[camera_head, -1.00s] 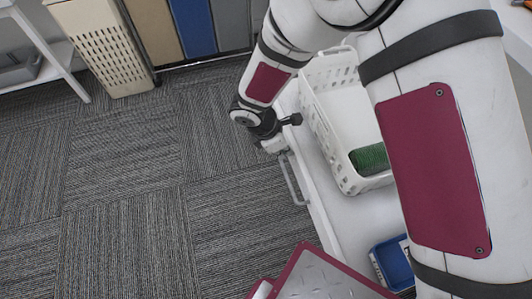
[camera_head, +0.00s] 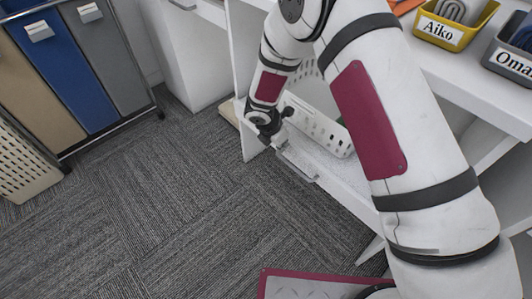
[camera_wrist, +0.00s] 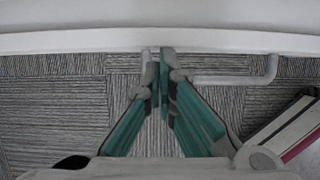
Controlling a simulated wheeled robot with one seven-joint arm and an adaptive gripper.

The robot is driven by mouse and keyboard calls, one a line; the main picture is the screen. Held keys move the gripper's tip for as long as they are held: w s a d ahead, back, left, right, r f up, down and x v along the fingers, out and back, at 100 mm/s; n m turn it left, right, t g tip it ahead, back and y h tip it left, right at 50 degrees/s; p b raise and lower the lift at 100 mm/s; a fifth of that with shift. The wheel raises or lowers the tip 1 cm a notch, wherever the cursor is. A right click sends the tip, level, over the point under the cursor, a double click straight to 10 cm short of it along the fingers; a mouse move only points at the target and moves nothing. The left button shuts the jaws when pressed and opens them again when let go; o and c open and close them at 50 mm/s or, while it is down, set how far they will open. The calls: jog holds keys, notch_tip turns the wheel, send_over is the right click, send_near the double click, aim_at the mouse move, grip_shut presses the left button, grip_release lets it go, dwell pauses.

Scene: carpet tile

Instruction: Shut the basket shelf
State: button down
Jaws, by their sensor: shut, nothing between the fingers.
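The basket shelf (camera_head: 338,178) is a white pull-out board low in the white shelf unit, with a bar handle (camera_head: 297,168) on its front. A white perforated basket (camera_head: 318,128) stands on it, partly hidden by my arm. My gripper (camera_head: 279,146) is at the shelf's front near its left end. In the wrist view, my gripper (camera_wrist: 160,62) is shut and empty, with its green fingertips close to the shelf's white front edge (camera_wrist: 80,41). The handle (camera_wrist: 228,80) runs to the right beside the fingertips. I cannot tell whether they touch it.
The shelf unit's left side panel (camera_head: 246,70) stands beside my gripper. A yellow bin (camera_head: 445,32) and a grey bin (camera_head: 513,60) with name labels sit on the white top. Coloured bins (camera_head: 62,62) stand at the left. The carpet (camera_head: 170,210) in front is clear.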

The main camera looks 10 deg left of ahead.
aim_at(289, 141)
jog(key=shift+w+d, duration=1.05)
jog(key=shift+w, duration=0.2)
